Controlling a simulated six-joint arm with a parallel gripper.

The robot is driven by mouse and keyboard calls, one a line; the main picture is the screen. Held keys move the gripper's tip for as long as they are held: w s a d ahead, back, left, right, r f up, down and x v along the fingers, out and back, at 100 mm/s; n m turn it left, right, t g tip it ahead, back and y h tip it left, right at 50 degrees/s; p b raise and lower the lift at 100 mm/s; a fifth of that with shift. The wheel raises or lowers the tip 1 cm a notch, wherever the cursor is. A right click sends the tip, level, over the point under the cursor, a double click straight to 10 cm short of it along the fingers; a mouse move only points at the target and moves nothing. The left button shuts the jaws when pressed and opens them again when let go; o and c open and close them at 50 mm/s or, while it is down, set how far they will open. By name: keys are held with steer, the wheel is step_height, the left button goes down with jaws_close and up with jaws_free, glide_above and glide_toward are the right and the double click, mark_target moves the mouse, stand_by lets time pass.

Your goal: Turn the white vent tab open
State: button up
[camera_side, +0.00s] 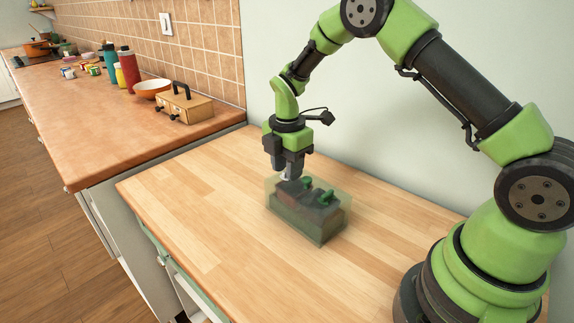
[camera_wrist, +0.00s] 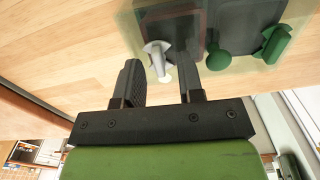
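A white vent tab (camera_wrist: 158,50) shows in the wrist view on top of a dark unit inside a see-through box. In the side view the white tab (camera_side: 287,178) is mostly hidden below my gripper (camera_side: 287,174). In the wrist view my gripper (camera_wrist: 160,66) is open, with one finger on each side of the tab's near end. Gaps show between the tab and both fingers. I cannot tell how deep the tab sits between them.
The see-through box (camera_side: 318,230) stands on a wooden counter (camera_side: 205,215). Two green handles (camera_side: 307,182) (camera_side: 326,197) stand right of the white tab. The counter around the box is clear. A toolbox (camera_side: 185,107), a bowl (camera_side: 152,88) and bottles stand on the farther counter.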

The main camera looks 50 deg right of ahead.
steer(key=shift+c, duration=0.4)
jaws_close()
steer(key=shift+m, duration=0.3)
steer(key=m, duration=0.3)
steer(key=shift+w+m, duration=0.1)
steer(key=shift+m, duration=0.3)
steer(key=m, duration=0.9)
steer(key=shift+w+d, duration=0.1)
steer(key=shift+d+m, duration=0.1)
steer(key=shift+m, duration=2.2)
